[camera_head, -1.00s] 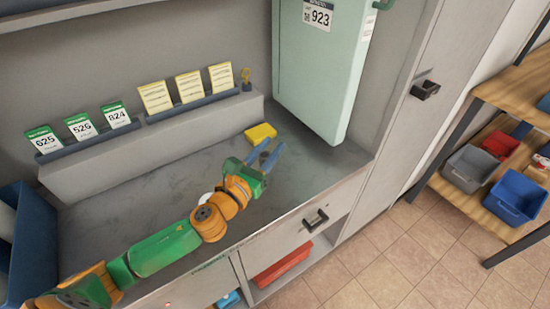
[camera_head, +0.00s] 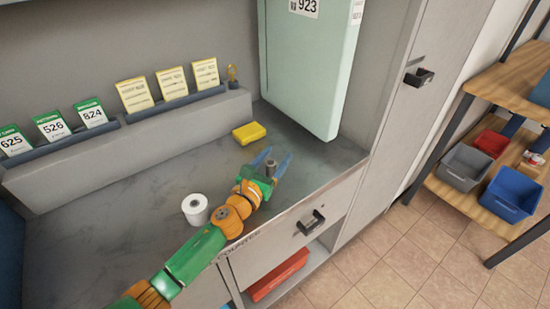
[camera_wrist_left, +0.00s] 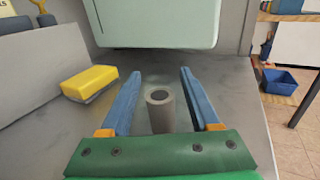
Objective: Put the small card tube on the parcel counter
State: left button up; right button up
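The small card tube (camera_head: 271,168) is a short grey-brown cylinder standing upright on the parcel counter (camera_head: 130,205), a grey worn surface. It also shows in the left wrist view (camera_wrist_left: 160,112), between the two blue fingers, with gaps on both sides. My left gripper (camera_head: 272,161) is open around the tube, low over the counter's right part. In the wrist view the open left gripper (camera_wrist_left: 160,92) has its fingertips beyond the tube. The tube's foot is partly hidden by the gripper body. My right gripper is not in view.
A yellow block (camera_head: 249,133) lies left of the fingers, and a white roll (camera_head: 196,209) stands beside my left arm. A pale green cabinet (camera_head: 308,75) hangs close beyond the gripper. A raised ledge (camera_head: 130,150) holds several cards. A shelf (camera_head: 465,200) with bins stands right.

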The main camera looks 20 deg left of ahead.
pick_arm(q)
jog(key=shift+s, duration=0.2)
jog(key=s, duration=0.3)
jog(key=s+a, duration=0.1)
jog(key=s, duration=0.3)
jog(key=s+a, duration=0.1)
jog(key=s, duration=0.2)
jog(key=shift+s+a, duration=0.1)
jog(key=shift+s, duration=0.2)
jog(key=shift+s+a, duration=0.1)
jog(key=shift+s, duration=0.35)
jog(key=shift+r, duration=0.1)
